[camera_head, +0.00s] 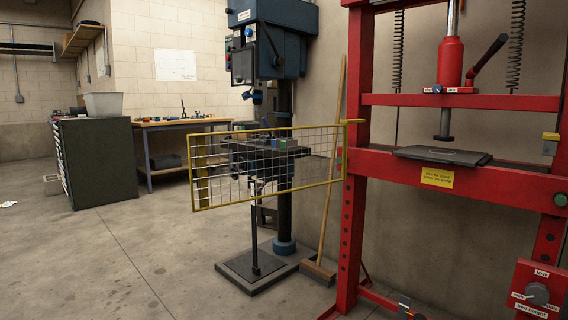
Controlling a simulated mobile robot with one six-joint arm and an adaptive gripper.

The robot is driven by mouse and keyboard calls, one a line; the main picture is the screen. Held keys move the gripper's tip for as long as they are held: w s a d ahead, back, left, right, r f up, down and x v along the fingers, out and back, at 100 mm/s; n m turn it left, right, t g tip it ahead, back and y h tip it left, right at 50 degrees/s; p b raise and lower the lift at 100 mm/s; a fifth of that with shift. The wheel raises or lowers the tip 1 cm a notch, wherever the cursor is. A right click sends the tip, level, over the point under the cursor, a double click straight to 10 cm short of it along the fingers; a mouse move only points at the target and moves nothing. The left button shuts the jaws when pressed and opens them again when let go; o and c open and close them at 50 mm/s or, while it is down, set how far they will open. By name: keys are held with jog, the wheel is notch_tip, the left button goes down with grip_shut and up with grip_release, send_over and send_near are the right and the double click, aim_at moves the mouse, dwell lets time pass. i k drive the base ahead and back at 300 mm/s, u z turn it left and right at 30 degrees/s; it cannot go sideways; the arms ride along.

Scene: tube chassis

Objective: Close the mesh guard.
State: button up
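The mesh guard (262,197) is a wire grid in a yellow frame. It joins the left post of the red press (354,220) at its right end and stands swung open, reaching out to the left. Its free end (191,172) is at the left, in front of the drill press. The front of the red press is uncovered. A small yellow bracket (550,137) sits on the press's right post. My gripper is not in view.
A blue drill press (270,45) stands behind the guard on a dark base plate (263,268). A broom (332,160) leans beside the red press. A dark cabinet (98,160) and workbench are at the back left. The concrete floor (110,255) at the front left is clear.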

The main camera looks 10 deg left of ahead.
aim_at(201, 166)
jog(key=z, duration=1.3)
jog(key=k, duration=0.1)
jog(key=u, duration=3)
jog(key=i, duration=2.75)
